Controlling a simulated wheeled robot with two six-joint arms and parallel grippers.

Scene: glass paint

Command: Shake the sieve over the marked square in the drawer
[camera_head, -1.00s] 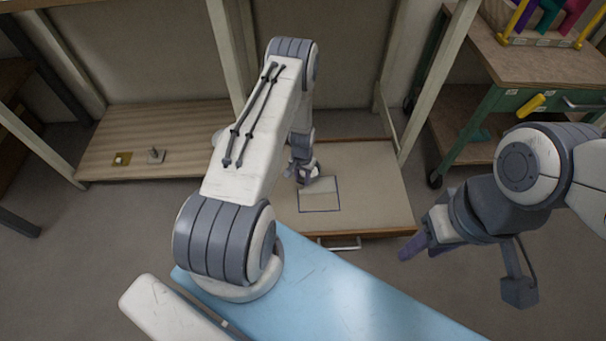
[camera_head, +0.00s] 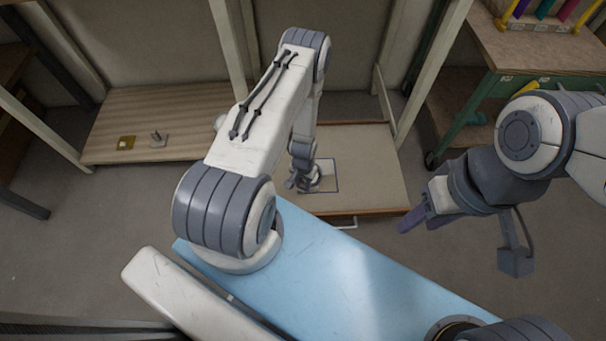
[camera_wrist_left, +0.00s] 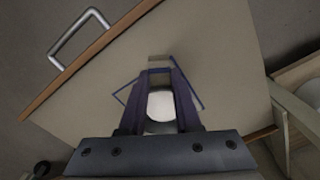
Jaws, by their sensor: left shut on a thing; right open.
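My left gripper (camera_head: 301,186) reaches down over the drawer (camera_head: 375,172), at the left part of the blue-outlined marked square (camera_head: 337,176). In the left wrist view its two dark fingers (camera_wrist_left: 160,72) are shut on the sieve. The sieve (camera_wrist_left: 161,104) shows there as a round white shape between the fingers, with a small tan piece at the fingertips. The fingers hide part of it. Blue lines of the marked square (camera_wrist_left: 187,92) show on both sides of the fingers. My right gripper (camera_head: 420,222) is open and empty, right of the drawer.
The drawer's front has a metal handle (camera_head: 347,223), also in the left wrist view (camera_wrist_left: 78,38). A low wooden shelf (camera_head: 185,140) at left bears a yellowish square piece (camera_head: 126,142) and a small grey piece with a peg (camera_head: 158,139). A green-framed workbench (camera_head: 545,50) stands at right.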

